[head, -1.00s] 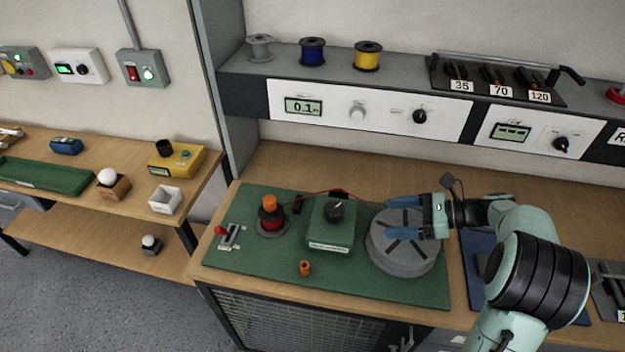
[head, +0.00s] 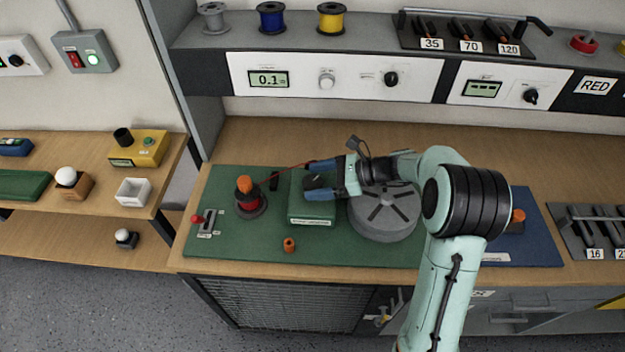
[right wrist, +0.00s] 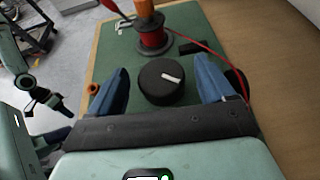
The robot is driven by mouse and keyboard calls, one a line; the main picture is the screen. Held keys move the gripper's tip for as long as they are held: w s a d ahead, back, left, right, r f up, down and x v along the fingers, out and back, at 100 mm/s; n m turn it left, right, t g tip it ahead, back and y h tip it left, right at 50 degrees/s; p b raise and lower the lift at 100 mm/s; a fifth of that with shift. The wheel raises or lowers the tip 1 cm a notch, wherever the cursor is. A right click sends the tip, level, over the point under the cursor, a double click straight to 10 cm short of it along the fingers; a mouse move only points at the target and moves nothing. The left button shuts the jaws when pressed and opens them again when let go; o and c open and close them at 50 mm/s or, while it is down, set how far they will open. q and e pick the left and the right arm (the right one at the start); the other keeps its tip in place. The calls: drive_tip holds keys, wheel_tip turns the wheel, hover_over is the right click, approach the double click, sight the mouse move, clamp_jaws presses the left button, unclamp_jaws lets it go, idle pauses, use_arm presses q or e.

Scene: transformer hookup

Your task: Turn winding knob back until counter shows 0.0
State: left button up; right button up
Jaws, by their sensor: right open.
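The black winding knob (right wrist: 165,83) with a white pointer mark sits on the green winder box (head: 312,210). A display on the shelf panel (head: 268,79) reads 0.1.
A red wire spool with an orange top (head: 248,198) stands left of the box on the green mat (head: 340,256). A grey round turntable (head: 384,218) is on the right. A small orange piece (head: 289,244) lies in front. A red wire runs behind the knob.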

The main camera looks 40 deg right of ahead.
drive_tip(key=shift+x, duration=0.9)
drive_tip(key=c, duration=1)
drive_tip(key=shift+o, duration=0.2)
use_arm(q)
drive_tip(key=shift+w+r, duration=0.1)
drive_tip(key=shift+r, duration=0.05)
use_arm(e)
drive_tip(key=shift+d+r+n+g+y+p, duration=0.1)
drive_tip(key=shift+n+g+y+p, duration=0.4)
drive_tip(key=shift+n+g+p, duration=0.3)
drive_tip(key=n+g+y+p, duration=0.2)
drive_tip(key=n+g+p, duration=0.2)
drive_tip(key=shift+w+r+g+p, duration=0.1)
drive_tip(key=shift+g+p, duration=0.2)
drive_tip(key=shift+p, duration=0.1)
drive_tip(key=shift+n+g+p, duration=0.4)
drive_tip(key=shift+n+g, duration=0.1)
drive_tip(key=shift+n, duration=0.2)
use_arm(q)
drive_tip(key=w+r+t, duration=0.1)
drive_tip(key=w+r, duration=0.6)
drive_tip(key=r, duration=0.2)
